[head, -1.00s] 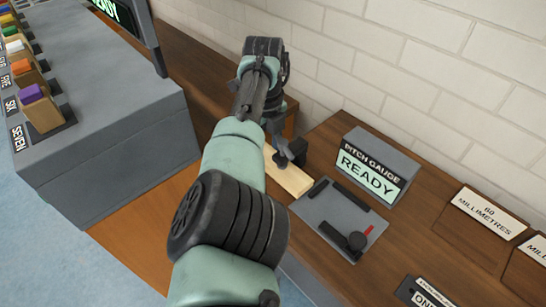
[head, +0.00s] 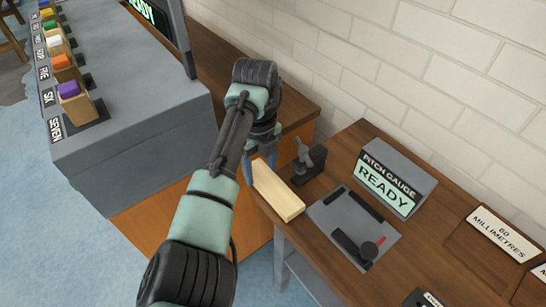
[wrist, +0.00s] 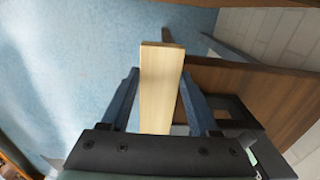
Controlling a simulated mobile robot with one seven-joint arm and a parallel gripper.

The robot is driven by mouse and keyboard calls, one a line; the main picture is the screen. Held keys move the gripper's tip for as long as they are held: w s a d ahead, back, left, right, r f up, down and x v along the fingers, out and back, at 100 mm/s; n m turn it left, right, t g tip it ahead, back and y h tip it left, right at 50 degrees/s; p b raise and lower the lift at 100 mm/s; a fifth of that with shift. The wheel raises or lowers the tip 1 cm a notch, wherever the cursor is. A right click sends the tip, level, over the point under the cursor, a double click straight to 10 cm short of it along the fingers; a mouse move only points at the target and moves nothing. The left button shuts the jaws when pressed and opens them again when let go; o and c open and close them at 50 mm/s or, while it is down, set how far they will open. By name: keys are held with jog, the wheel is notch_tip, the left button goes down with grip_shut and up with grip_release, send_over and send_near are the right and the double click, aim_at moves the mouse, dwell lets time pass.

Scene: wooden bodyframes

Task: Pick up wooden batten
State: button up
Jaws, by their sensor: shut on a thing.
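The wooden batten (head: 277,190) is a pale, straight piece of wood. In the wrist view the batten (wrist: 160,85) stands lengthwise between the two blue fingers of my gripper (wrist: 154,105). My gripper is shut on it. In the head view my gripper (head: 254,168) is at the left edge of the wooden table, partly hidden by my arm. The batten slants down to the right from it, beside the black clamp-like stand. I cannot tell whether the batten touches the table.
A pitch gauge box (head: 395,180) reading READY stands behind a grey plate (head: 335,222) with black bars and a knob. The black stand (head: 308,162) is close to the batten. A grey console (head: 140,120) with coloured blocks is at left. A gap separates the two benches.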

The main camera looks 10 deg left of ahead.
jog(key=s+a, duration=0.7)
jog(key=shift+s+a+p, duration=0.3)
jog(key=shift+s+a, duration=0.05)
jog(key=shift+r+p, duration=0.15)
jog(key=shift+p, duration=0.15)
jog(key=shift+s+a, duration=0.1)
jog(key=s+a+p, duration=0.2)
jog(key=s+a, duration=0.3)
jog(key=shift+s+a, duration=0.4)
dwell(1.5)
jog(key=shift+r, duration=0.1)
